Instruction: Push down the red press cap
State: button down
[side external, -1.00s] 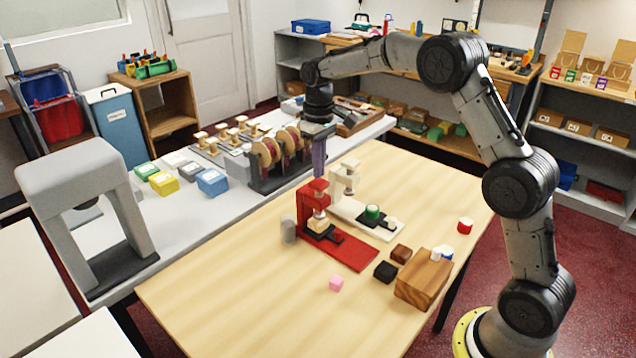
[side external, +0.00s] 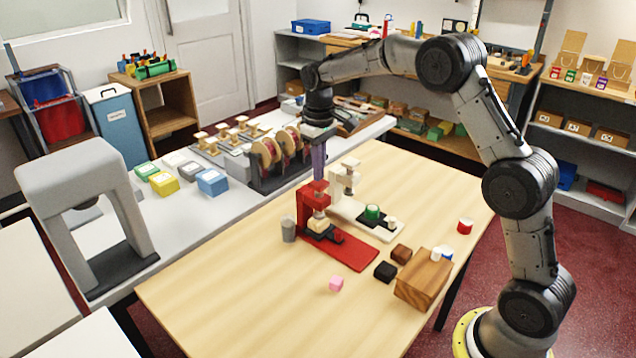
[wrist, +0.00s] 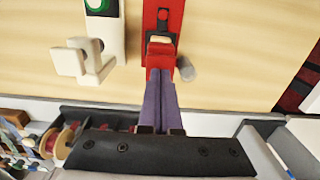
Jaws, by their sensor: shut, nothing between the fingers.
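The red press (side external: 352,253) stands on the wooden table, its red base plate running toward the front right. Its red cap (side external: 312,188) is the top part of the upright head. A cream block sits under the head on a black piece; it shows in the wrist view (wrist: 160,39). My gripper (side external: 319,178) is shut and empty, pointing straight down with its purple fingers at the top of the red cap. In the wrist view the fingertips (wrist: 160,72) overlap the red head and hide part of it. I cannot tell whether they touch.
A white press (side external: 346,180) with a green piece (side external: 372,211) stands close behind. A grey cylinder (side external: 288,231) is beside the red press. The table's front left is clear.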

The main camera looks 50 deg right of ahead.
jog(key=shift+f, duration=1.2)
dwell(0.3)
jog(key=shift+r, duration=0.1)
jog(key=shift+r, duration=4.05)
